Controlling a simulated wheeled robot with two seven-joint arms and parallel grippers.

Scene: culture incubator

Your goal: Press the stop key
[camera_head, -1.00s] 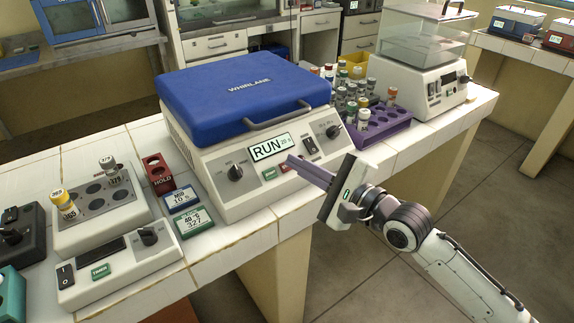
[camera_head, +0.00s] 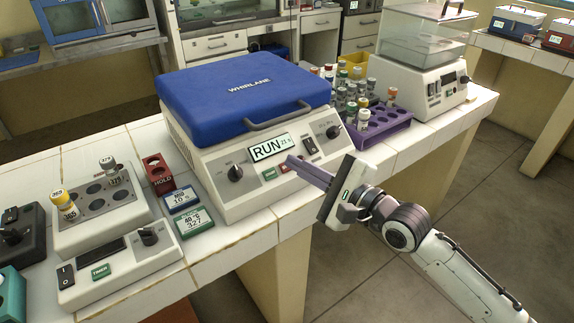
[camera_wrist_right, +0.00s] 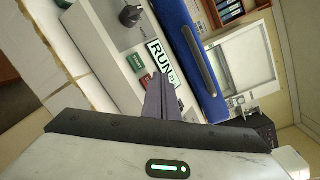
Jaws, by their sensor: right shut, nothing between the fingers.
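The blue-lidded WHIRLANE centrifuge (camera_head: 240,95) stands on the tiled bench with its lid shut. Its display (camera_head: 269,147) reads RUN. Below the display are a green key (camera_head: 269,173) and, to its right, a red key (camera_head: 284,168), partly hidden by my fingers; I take the red one as the stop key. My right gripper (camera_head: 290,160) is shut and empty, its tips close in front of the panel at the red key. In the right wrist view the fingertips (camera_wrist_right: 160,78) lie beside the red key (camera_wrist_right: 146,82); contact cannot be told. My left gripper is not in view.
Two knobs (camera_head: 236,172) and a black rocker switch (camera_head: 310,146) are also on the panel. A purple tube rack (camera_head: 385,130) stands right of the centrifuge. A heating block (camera_head: 100,205) and a red HOLD rack (camera_head: 158,172) stand left. Open floor lies in front of the bench.

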